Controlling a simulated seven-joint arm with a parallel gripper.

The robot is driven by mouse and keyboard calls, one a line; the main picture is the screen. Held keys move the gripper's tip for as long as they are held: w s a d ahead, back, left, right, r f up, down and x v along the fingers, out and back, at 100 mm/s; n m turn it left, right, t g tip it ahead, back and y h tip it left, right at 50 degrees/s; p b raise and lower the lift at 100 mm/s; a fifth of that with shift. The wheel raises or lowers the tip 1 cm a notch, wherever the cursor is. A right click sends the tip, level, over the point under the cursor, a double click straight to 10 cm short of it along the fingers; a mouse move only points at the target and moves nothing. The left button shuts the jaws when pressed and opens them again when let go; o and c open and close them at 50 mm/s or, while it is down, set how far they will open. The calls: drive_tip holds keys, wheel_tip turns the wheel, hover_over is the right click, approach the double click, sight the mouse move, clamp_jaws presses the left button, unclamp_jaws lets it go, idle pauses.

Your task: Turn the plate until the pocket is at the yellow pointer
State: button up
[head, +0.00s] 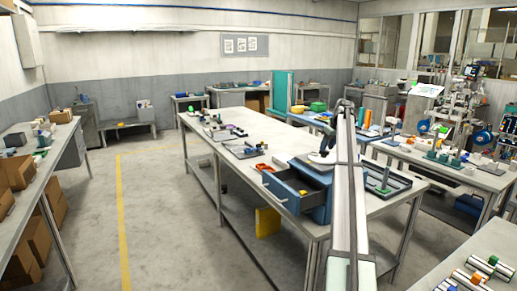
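My arm rises from the bottom edge of the head view and reaches over the long grey workbench (212,161). I cannot make out gripper fingers at its far end. A small dark and pale form (323,157) shows on the bench just left of the arm; I cannot tell what it is. I cannot pick out the turning plate, its pocket or the yellow pointer with certainty. My arm covers part of the bench, and the small parts there are too small to read.
A blue cabinet (318,205) with an open dark drawer (287,192) stands at the bench's near edge, left of my arm. A dark tray (392,188) lies right of the arm. Small parts sit farther back. Open floor (160,220) lies left of the bench.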

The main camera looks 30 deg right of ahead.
drive_tip(key=v, duration=1.1)
wheel_tip(320, 180, up, 2)
drive_tip(key=m+t, duration=0.3)
drive_tip(key=m, duration=0.3)
hover_over(323, 158)
drive_tip(key=w+a+f+y, duration=0.2)
drive_tip(key=w+a+f, duration=0.5)
drive_tip(key=a, duration=0.5)
drive_tip(key=w+a+f+y, duration=0.3)
drive_tip(key=w+a+f, duration=0.4)
drive_tip(key=w+a, duration=0.4)
drive_tip(key=shift+w+a+f+n+t, duration=0.15)
drive_tip(key=shift+a+f+n+t, duration=0.25)
drive_tip(key=shift+a, duration=0.25)
drive_tip(key=shift+d, duration=0.1)
